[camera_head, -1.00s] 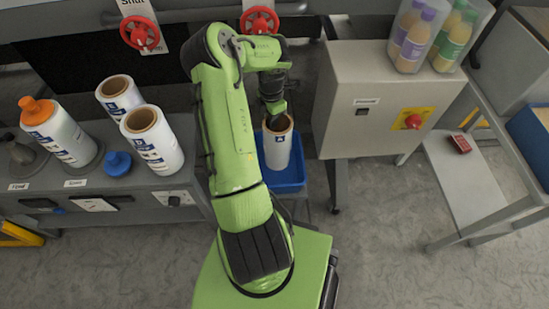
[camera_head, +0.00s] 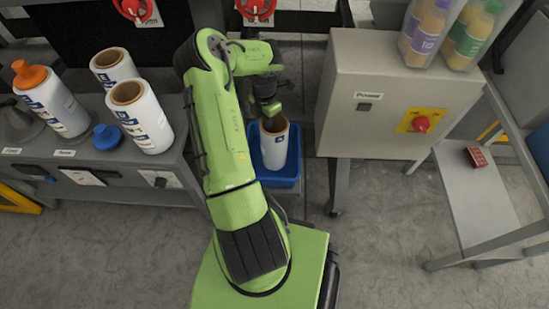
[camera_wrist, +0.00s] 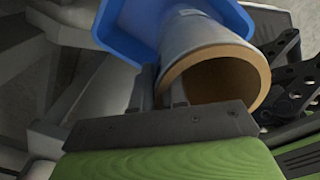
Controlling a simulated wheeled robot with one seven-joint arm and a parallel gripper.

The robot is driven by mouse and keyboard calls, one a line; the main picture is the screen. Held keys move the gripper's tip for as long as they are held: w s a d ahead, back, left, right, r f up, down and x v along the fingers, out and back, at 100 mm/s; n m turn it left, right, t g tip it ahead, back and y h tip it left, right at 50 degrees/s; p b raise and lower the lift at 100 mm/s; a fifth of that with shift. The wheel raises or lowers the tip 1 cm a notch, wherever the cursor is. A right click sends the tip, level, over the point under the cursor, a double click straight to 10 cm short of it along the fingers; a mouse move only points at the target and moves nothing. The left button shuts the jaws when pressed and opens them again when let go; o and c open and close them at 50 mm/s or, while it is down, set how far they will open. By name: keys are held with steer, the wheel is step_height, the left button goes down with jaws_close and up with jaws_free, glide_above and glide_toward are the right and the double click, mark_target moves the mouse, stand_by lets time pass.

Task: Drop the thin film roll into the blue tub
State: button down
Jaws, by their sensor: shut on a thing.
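The film roll (camera_head: 274,147) is a white tube with a brown cardboard core and a small blue mark. It stands nearly upright over the blue tub (camera_head: 289,180), in front of the tub's opening in the head view. My gripper (camera_head: 270,108) is at the roll's top end, shut on its rim. In the wrist view the roll (camera_wrist: 195,35) shows its open brown core close to the jaws, with the blue tub (camera_wrist: 124,35) behind it. I cannot tell whether the roll's lower end touches the tub floor.
Two other film rolls (camera_head: 143,115) (camera_head: 113,66) stand on the grey bench at left, with an orange-capped bottle (camera_head: 52,100) and a blue knob (camera_head: 106,137). A grey power cabinet (camera_head: 385,100) stands close right of the tub. A low shelf (camera_head: 480,205) is at far right.

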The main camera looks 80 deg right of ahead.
steer(key=shift+r, duration=0.1)
steer(key=c, duration=1.1)
jaws_free()
steer(key=shift+r, duration=0.1)
step_height(320, 180, up, 16)
steer(key=p, duration=0.5)
steer(key=shift+f, duration=0.2)
